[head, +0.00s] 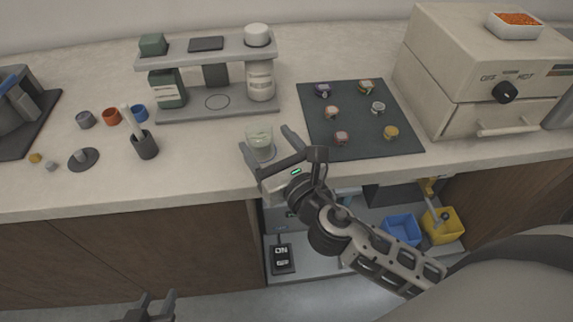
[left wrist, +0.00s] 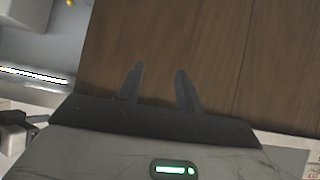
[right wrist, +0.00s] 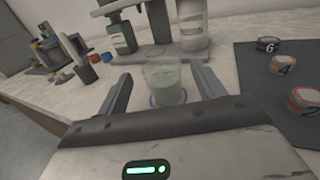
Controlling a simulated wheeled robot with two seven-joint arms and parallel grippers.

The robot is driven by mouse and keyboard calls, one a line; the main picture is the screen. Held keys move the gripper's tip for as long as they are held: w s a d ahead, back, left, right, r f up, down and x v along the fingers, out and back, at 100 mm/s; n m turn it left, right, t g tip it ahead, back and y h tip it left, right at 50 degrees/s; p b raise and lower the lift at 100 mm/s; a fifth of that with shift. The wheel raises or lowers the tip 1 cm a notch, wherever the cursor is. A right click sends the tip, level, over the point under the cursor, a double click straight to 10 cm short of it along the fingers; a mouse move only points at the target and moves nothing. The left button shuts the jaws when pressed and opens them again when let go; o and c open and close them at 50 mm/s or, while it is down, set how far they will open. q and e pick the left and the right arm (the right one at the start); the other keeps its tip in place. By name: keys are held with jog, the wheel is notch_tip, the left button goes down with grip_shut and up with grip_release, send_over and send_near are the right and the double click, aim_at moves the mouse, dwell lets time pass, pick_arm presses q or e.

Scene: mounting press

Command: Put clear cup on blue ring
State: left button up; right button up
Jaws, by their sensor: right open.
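The clear cup (head: 260,140) stands upright near the counter's front edge, with pale greenish contents. It also shows in the right wrist view (right wrist: 165,82). A thin blue ring (right wrist: 168,103) shows around the cup's base there; I cannot tell whether the base is centred on it. My right gripper (head: 265,137) is open, with one finger on each side of the cup. Gaps show between cup and fingers in the right wrist view. My left gripper (head: 149,308) is open and empty, low in front of the wooden cabinet.
A stand (head: 217,103) holding bottles is behind the cup. A dark mat (head: 362,143) with several numbered pucks lies right of it. A dark holder (head: 145,145) and small coloured pots stand left. A beige machine (head: 480,75) fills the right. Blue (head: 402,230) and yellow (head: 443,225) bins sit below.

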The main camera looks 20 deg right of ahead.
pick_arm(q)
jog(key=shift+d+f+b, duration=0.2)
jog(key=shift+d+b, duration=0.05)
jog(key=shift+b, duration=0.5)
pick_arm(e)
jog(key=s, duration=0.7)
jog(key=shift+s+d, duration=0.4)
jog(key=shift+d, duration=0.05)
